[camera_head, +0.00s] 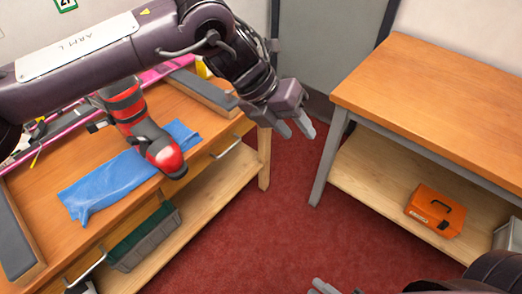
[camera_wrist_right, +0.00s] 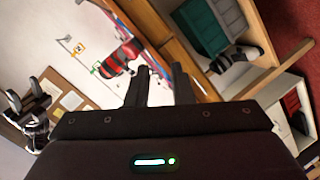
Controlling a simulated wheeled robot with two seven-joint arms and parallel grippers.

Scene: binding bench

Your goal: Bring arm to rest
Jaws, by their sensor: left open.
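My left arm (camera_head: 90,62) reaches in from the left across the top of the head view. Its gripper (camera_head: 297,127) is open and empty, above the red floor between the two benches. My right gripper (camera_head: 325,287) shows only partly at the bottom edge of the head view. In the right wrist view, the right gripper (camera_wrist_right: 161,72) has its two dark fingers apart with nothing between them. Its arm is mostly out of the head view.
The left wooden bench (camera_head: 105,165) bears a blue cloth (camera_head: 120,182) and a red-and-black object (camera_head: 152,140). A green-and-grey crate (camera_head: 145,238) is below. The right bench (camera_head: 445,95) has a bare top; an orange case (camera_head: 435,210) is on its lower shelf. Red floor (camera_head: 265,225) between is clear.

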